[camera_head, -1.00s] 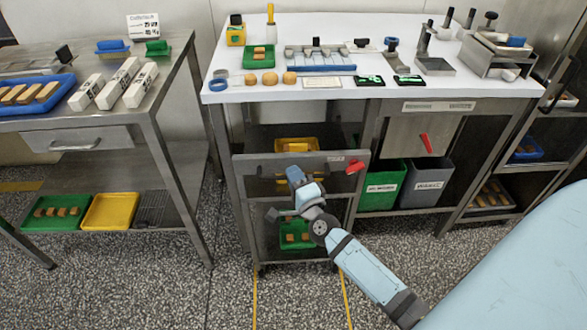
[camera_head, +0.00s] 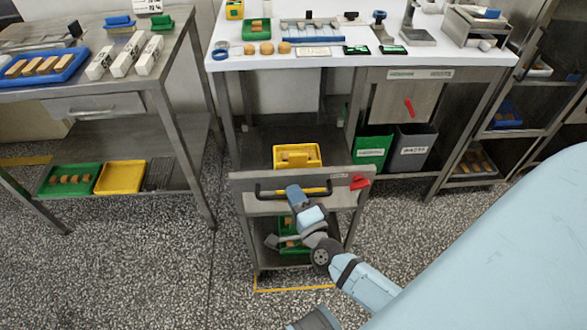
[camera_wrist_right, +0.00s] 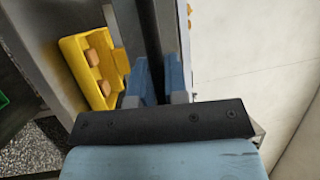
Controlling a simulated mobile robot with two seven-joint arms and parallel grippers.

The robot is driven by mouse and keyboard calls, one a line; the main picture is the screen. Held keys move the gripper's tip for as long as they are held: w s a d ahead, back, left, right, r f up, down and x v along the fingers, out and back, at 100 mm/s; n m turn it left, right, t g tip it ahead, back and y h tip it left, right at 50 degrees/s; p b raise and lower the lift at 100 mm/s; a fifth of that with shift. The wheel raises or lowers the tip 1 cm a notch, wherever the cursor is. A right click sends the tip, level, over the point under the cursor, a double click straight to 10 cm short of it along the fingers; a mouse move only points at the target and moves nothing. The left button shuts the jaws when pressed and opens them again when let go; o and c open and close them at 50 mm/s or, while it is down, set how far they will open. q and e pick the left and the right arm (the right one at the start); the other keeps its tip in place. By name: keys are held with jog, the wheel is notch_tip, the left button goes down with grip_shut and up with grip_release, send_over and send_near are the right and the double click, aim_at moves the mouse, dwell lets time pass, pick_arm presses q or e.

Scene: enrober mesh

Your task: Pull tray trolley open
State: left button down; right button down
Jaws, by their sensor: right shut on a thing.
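The tray trolley (camera_head: 240,205) stands in front of the white-topped table, with its metal front panel facing me. A dark handle bar (camera_head: 266,192) runs across the panel. My right gripper (camera_head: 293,190) is shut on this handle. In the right wrist view the blue fingers (camera_wrist_right: 154,80) sit on either side of the dark bar (camera_wrist_right: 148,40). A yellow tray (camera_head: 297,147) with brown pieces is on the trolley's top level; it also shows in the right wrist view (camera_wrist_right: 75,60). A green tray (camera_head: 284,238) sits lower, partly hidden by my arm. My left gripper is not in view.
A red tag-like part (camera_head: 360,183) is at the panel's right corner. Green (camera_head: 371,152) and grey (camera_head: 411,150) bins stand right of the trolley under the table. A steel side table (camera_head: 185,75) is at left. The speckled floor around the trolley's front is clear.

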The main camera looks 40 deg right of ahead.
jog(key=shift+s+a, duration=0.3)
jog(key=shift+s, duration=0.25)
jog(key=c, duration=1.2)
grip_release()
jog(key=shift+o, duration=0.2)
jog(key=shift+r, duration=0.1)
